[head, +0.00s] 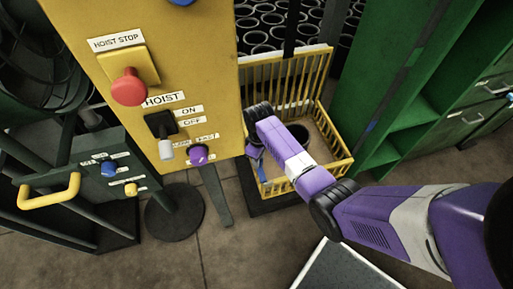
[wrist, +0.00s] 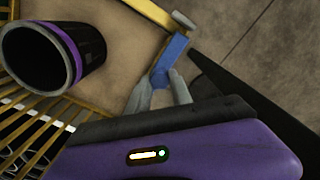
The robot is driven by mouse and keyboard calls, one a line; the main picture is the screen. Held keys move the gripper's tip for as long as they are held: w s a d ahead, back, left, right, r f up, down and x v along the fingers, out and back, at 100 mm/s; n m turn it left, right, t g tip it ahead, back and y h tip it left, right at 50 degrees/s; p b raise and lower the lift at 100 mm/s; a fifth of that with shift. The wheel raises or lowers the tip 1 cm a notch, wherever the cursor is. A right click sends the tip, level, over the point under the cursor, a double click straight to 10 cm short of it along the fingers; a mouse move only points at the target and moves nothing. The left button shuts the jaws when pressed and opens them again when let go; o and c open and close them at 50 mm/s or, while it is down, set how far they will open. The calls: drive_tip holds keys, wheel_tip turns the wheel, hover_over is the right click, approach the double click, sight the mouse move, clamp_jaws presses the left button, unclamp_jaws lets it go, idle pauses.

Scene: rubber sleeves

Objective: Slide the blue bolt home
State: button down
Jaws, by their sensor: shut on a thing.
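The blue bolt (wrist: 174,48) shows in the wrist view at the end of a yellow cage rail (wrist: 145,10). A small grey piece (wrist: 184,20) lies just beyond its far end. My gripper (wrist: 164,78) has its two grey fingers shut on the near end of the bolt. I cannot tell how far the bolt sits in its catch. In the head view, my arm reaches to the left front corner of the yellow cage (head: 325,150), where the bolt is small and mostly hidden.
A dark cylinder with a purple band (wrist: 45,55) stands inside the cage; its dark top also shows in the head view. The yellow hoist panel (head: 200,60) stands close to my arm's left. Green shelving (head: 405,115) is at right.

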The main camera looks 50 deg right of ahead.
drive_tip(key=shift+s+a+p, duration=0.3)
drive_tip(key=shift+s+a, duration=0.15)
drive_tip(key=shift+s, duration=0.1)
drive_tip(key=shift+f, duration=0.1)
drive_tip(key=c, duration=1.1)
unclamp_jaws()
drive_tip(key=shift+c, duration=0.2)
drive_tip(key=shift+r, duration=0.3)
wheel_tip(320, 180, up, 7)
drive_tip(key=shift+r+p, duration=0.15)
drive_tip(key=shift+p, duration=0.75)
